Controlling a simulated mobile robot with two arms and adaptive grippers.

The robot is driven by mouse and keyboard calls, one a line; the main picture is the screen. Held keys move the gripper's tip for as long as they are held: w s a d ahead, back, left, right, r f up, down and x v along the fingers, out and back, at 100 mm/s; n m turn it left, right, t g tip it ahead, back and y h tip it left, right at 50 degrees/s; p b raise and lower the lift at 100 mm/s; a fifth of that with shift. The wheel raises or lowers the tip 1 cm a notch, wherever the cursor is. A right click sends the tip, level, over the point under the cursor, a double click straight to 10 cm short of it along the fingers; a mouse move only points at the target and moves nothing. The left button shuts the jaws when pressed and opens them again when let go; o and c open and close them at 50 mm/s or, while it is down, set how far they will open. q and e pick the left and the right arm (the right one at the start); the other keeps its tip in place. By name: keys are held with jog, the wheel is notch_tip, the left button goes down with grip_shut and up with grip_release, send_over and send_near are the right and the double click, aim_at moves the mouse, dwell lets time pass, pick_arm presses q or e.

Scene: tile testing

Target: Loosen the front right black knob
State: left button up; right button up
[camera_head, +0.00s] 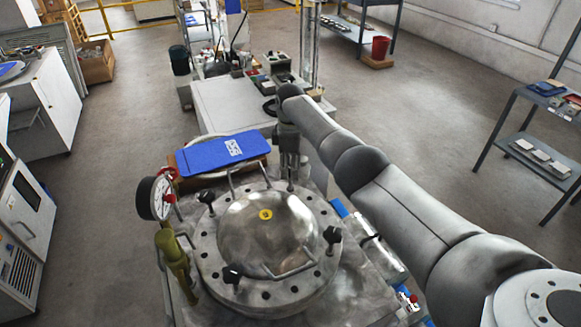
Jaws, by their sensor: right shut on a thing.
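A round metal lid (268,228) with a domed middle lies on a metal chamber, with bolt holes around its flange. Black knobs stand on the flange: one at the left (205,197), one at the near left (232,273) and one at the right (332,234). My right gripper (290,178) points down at the far right part of the flange. It is shut on a knob there, which its fingers mostly hide. My left gripper is out of view.
Bar handles (290,264) rise from the lid. My right arm covers the area to the right. A white table (230,105) stands farther back.

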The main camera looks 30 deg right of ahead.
jog(key=n, duration=0.6)
dwell(0.5)
jog(key=o, duration=1)
jog(key=shift+o, duration=0.2)
notch_tip(320, 180, up, 12)
